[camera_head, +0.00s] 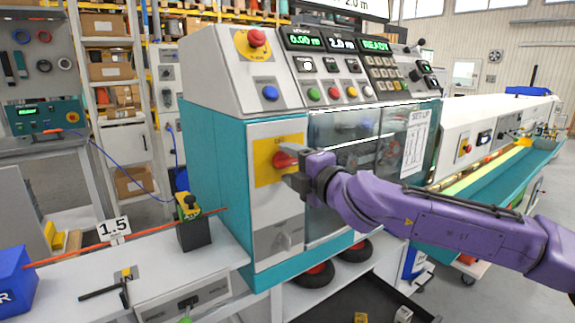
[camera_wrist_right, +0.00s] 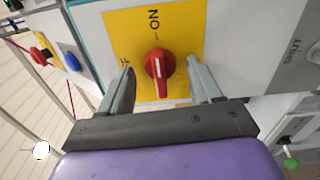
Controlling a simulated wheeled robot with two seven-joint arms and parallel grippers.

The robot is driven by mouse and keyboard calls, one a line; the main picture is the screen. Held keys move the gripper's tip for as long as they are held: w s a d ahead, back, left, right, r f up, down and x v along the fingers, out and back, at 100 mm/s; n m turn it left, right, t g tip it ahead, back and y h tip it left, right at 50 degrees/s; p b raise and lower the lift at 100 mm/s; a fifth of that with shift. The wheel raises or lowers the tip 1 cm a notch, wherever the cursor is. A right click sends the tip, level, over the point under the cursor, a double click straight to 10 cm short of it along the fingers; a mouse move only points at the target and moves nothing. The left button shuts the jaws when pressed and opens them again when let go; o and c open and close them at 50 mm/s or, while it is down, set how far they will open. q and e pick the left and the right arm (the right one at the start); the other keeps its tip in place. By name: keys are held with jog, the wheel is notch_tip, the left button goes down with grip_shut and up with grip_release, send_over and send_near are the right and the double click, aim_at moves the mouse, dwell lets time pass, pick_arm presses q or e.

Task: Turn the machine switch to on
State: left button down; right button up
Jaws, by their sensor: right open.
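The machine switch is a red rotary knob (camera_wrist_right: 159,68) on a yellow plate (camera_wrist_right: 178,28) marked ON. In the head view the knob (camera_head: 284,159) shows on the yellow plate (camera_head: 263,169) at the machine's front left. My right gripper (camera_wrist_right: 164,82) is open, with one finger on each side of the knob; I cannot tell whether either finger touches it. In the head view the purple right arm reaches in from the right and its gripper (camera_head: 296,179) covers part of the plate. The first letters of the plate's other word are hidden by a finger. My left gripper is not in view.
Above is a sloped panel with a red emergency button (camera_head: 257,38), coloured buttons and a READY display (camera_head: 376,45). A grey SHUT lever (camera_head: 284,240) sits below the switch. A clear guard window (camera_head: 343,150) is right of it. An orange cable (camera_head: 75,250) runs in from the left.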

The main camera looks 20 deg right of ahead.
jog(key=b+v, duration=0.1)
jog(key=v, duration=0.6)
dwell(0.3)
